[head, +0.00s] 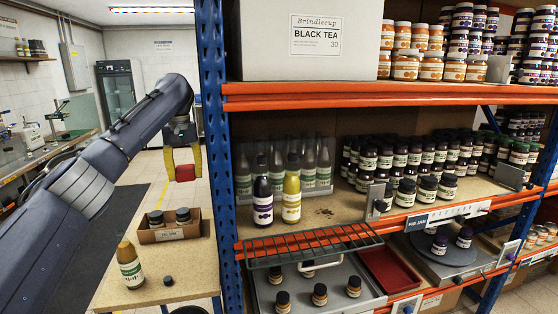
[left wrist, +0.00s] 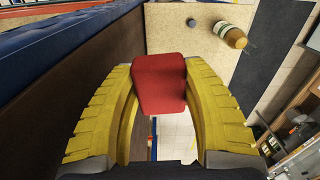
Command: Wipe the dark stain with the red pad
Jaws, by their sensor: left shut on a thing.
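My left gripper (head: 184,168) has yellow fingers and is shut on the red pad (head: 185,173). It holds the pad in the air left of the blue shelf post, above the small wooden table. In the left wrist view, the red pad (left wrist: 159,84) sits between the yellow fingers of the left gripper (left wrist: 160,90). The dark stain (head: 325,211) shows as small brown spots on the middle shelf board, right of the yellow bottle. The gripper and pad are apart from the stain, on the other side of the post. My right gripper is not in view.
The blue post (head: 216,130) stands between the gripper and the shelf. A purple bottle (head: 263,198) and a yellow bottle (head: 291,198) stand left of the stain. A wire rack (head: 310,245) juts out in front. Jars (head: 405,192) stand to the right. A cardboard box (head: 165,235) and a bottle (head: 130,266) are on the table.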

